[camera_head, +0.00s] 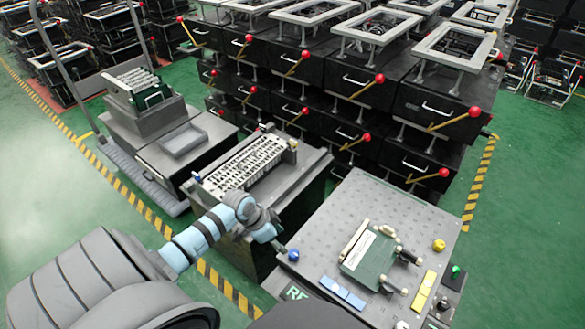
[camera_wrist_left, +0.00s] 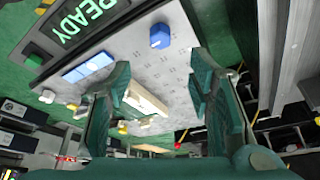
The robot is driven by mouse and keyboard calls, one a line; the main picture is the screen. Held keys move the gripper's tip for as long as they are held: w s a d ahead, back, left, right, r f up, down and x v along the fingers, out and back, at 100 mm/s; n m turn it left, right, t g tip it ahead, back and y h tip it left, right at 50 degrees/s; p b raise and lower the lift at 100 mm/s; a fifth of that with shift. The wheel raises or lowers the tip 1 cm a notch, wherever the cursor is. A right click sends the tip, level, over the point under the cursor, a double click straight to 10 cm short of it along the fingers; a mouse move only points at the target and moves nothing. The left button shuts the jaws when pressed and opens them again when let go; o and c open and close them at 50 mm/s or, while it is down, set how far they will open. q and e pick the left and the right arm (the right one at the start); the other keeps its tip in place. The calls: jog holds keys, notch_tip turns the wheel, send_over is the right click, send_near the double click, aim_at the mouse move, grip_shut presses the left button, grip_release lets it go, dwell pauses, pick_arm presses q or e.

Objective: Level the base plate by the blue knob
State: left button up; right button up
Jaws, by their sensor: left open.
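The base plate (camera_head: 345,205) is a grey, dotted square top on a station at the right of the head view; its surface also shows in the wrist view (camera_wrist_left: 128,50). The blue knob (camera_head: 293,255) stands at the plate's near left corner. In the wrist view the blue knob (camera_wrist_left: 160,36) is above and between my fingertips, with a visible gap to them. My left gripper (camera_head: 279,246) is beside the knob in the head view. Its two dark green fingers (camera_wrist_left: 158,82) are spread, with nothing gripped. I cannot tell its exact height over the plate. My right gripper is not in view.
A green board fixture (camera_head: 368,258) stands mid-plate. Blue pads (camera_head: 342,291), a yellow pad (camera_head: 424,290) and a yellow knob (camera_head: 439,245) are around it. A READY display (camera_wrist_left: 82,20) is at the plate's edge. A white-racked station (camera_head: 243,163) stands behind my left arm.

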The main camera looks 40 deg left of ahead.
aim_at(293, 253)
pick_arm(q)
jog(key=b+x, duration=0.5)
jog(key=x, duration=0.6)
jog(key=shift+f, duration=0.25)
jog(key=shift+w+f+b, duration=0.15)
jog(key=shift+f+b, duration=0.1)
jog(key=shift+b, duration=0.15)
jog(key=shift+f, duration=0.1)
grip_shut()
